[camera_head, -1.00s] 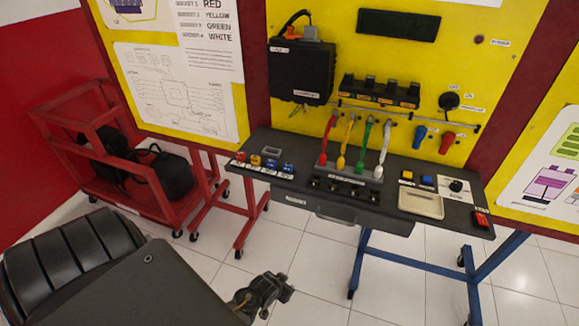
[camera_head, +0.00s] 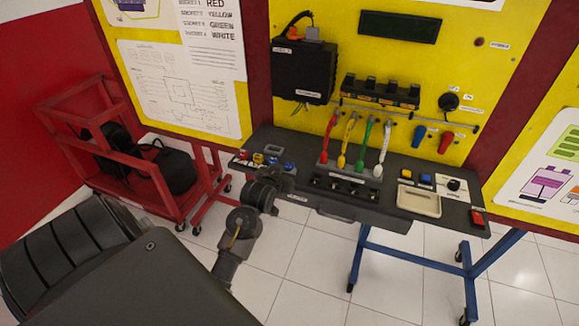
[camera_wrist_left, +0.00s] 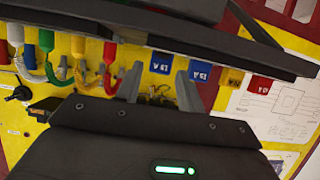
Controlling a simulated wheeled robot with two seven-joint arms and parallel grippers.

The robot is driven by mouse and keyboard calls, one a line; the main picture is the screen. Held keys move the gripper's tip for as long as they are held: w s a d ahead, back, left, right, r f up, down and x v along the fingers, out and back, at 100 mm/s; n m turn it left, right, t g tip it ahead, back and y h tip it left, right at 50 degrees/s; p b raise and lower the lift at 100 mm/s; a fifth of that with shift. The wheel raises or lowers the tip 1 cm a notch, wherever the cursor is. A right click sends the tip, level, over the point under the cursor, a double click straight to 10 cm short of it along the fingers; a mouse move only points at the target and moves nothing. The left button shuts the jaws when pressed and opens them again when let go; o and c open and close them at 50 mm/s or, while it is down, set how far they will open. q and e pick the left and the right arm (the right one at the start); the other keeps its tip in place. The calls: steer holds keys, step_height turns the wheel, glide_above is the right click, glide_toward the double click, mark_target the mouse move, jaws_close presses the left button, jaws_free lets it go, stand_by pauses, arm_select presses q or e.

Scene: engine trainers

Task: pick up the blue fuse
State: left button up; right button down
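In the head view a row of small fuses sits at the left end of the dark bench: a red fuse (camera_head: 243,154), a yellow fuse (camera_head: 257,158) and two blue ones, with one blue fuse (camera_head: 272,161) showing just above my gripper. My left gripper (camera_head: 279,179) is at the bench's front edge, close to the blue fuses and partly covering them. In the left wrist view its fingers (camera_wrist_left: 159,74) are apart and empty. One blue fuse (camera_wrist_left: 161,62) shows between and beyond the fingertips, and a second blue fuse (camera_wrist_left: 201,73) is just right of them. My right gripper is not in view.
Coloured cables with a white plug (camera_head: 378,171) stand right of the fuses. A beige tray (camera_head: 419,201) lies further right on the bench (camera_head: 330,211). A grey-topped block (camera_head: 274,150) stands behind the fuses. A red frame (camera_head: 150,180) stands left.

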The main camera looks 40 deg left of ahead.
mark_target(288, 166)
arm_select(q)
steer(key=shift+x, duration=0.9)
steer(key=shift+w+a+p, duration=0.15)
steer(key=shift+w+p, duration=0.2)
steer(key=shift+p, duration=0.05)
steer(key=p+x, duration=0.1)
steer(key=x, duration=0.3)
steer(key=shift+w+a+f, duration=0.1)
steer(key=shift+w+a, duration=0.05)
steer(key=c, duration=0.7)
